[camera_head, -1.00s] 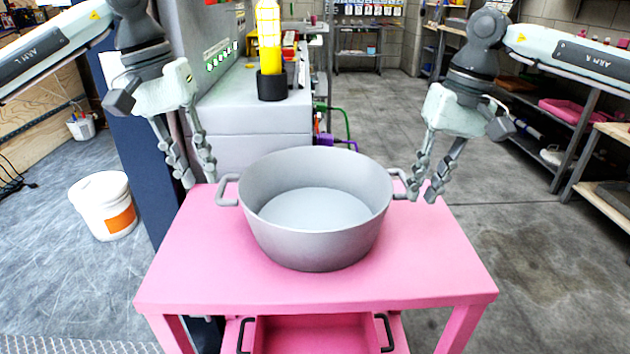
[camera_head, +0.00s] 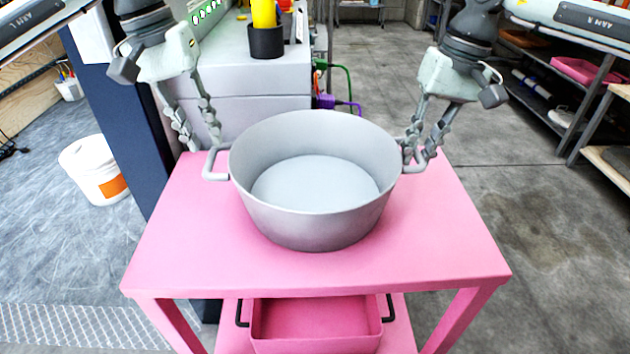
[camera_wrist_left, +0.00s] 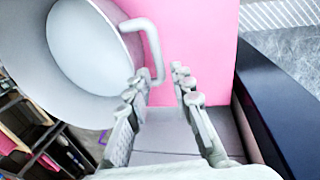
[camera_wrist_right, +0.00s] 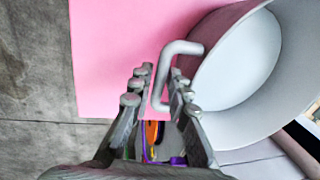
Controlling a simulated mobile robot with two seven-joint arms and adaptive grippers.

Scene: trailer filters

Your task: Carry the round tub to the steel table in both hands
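The round grey tub (camera_head: 312,225) stands upright and empty on the pink table, with a loop handle on each side. My left gripper (camera_head: 203,146) is open, fingers pointing down, at the back of the left handle (camera_head: 211,176). In the left wrist view the outer bar of that handle (camera_wrist_left: 154,48) reaches the gap between the fingertips (camera_wrist_left: 160,82). My right gripper (camera_head: 419,160) is open at the right handle, which its fingers mostly hide in the head view. In the right wrist view that handle's bar (camera_wrist_right: 160,85) lies between the open fingers (camera_wrist_right: 160,82).
The pink table (camera_head: 220,268) has a pink bin (camera_head: 315,320) on its lower shelf. A grey cabinet (camera_head: 258,85) with a black cup (camera_head: 266,41) stands close behind. A dark blue post (camera_head: 120,110) and white bucket (camera_head: 92,165) are left; open floor (camera_head: 500,130) is right.

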